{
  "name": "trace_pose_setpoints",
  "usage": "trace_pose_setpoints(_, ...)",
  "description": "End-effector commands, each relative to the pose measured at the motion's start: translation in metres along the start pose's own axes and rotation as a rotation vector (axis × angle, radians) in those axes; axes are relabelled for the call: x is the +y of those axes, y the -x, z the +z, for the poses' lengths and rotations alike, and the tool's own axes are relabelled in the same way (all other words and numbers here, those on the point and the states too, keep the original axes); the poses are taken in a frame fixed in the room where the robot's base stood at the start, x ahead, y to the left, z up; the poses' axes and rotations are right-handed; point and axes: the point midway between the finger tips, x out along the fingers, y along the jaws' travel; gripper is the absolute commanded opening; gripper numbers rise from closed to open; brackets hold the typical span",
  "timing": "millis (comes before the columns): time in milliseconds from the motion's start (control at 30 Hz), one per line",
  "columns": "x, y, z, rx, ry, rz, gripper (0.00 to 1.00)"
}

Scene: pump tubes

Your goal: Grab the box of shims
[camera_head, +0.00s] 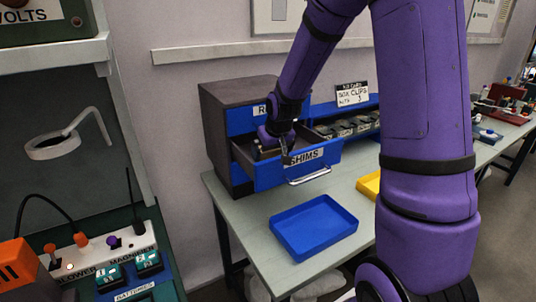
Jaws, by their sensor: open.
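A drawer labelled SHIMS (262,177) is pulled out of a dark cabinet (219,122) on the bench. Its blue front carries a metal handle (309,178). My gripper (284,152) points down over the drawer's opening, close behind the front panel. It is open. Its fingertips are small and partly hidden by the drawer front, and I cannot tell whether they touch anything. The box of shims cannot be made out clearly; the inside of the drawer is mostly hidden by the gripper and the drawer walls.
An empty blue tray (313,226) lies on the bench (259,240) in front of the drawer. A yellow tray (368,186) is partly behind my arm. Small bins and a BOX CLIPS sign (352,94) stand right of the cabinet. A wall is behind.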

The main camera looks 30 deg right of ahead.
Motion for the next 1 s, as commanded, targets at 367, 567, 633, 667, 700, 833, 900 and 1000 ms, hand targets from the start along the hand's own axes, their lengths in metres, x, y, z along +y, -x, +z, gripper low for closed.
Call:
trace_pose_setpoints(367,0.000,-0.004,0.000,0.002,0.000,0.000,0.86)
trace_pose_setpoints(567,0.000,-0.004,-0.001,0.002,0.000,0.000,0.54)
trace_pose_setpoints(633,0.000,-0.004,-0.001,0.002,0.000,0.000,0.54)
trace_pose_setpoints(667,0.000,-0.004,-0.001,0.002,0.000,0.000,0.54)
trace_pose_setpoints(700,0.000,-0.004,-0.001,0.002,0.000,0.000,0.54)
trace_pose_setpoints(833,0.000,-0.003,-0.001,0.002,0.000,0.000,0.54)
trace_pose_setpoints(900,0.000,0.000,-0.002,0.002,0.000,0.000,0.54)
trace_pose_setpoints(1000,0.000,0.007,-0.006,0.004,0.000,0.001,0.54)
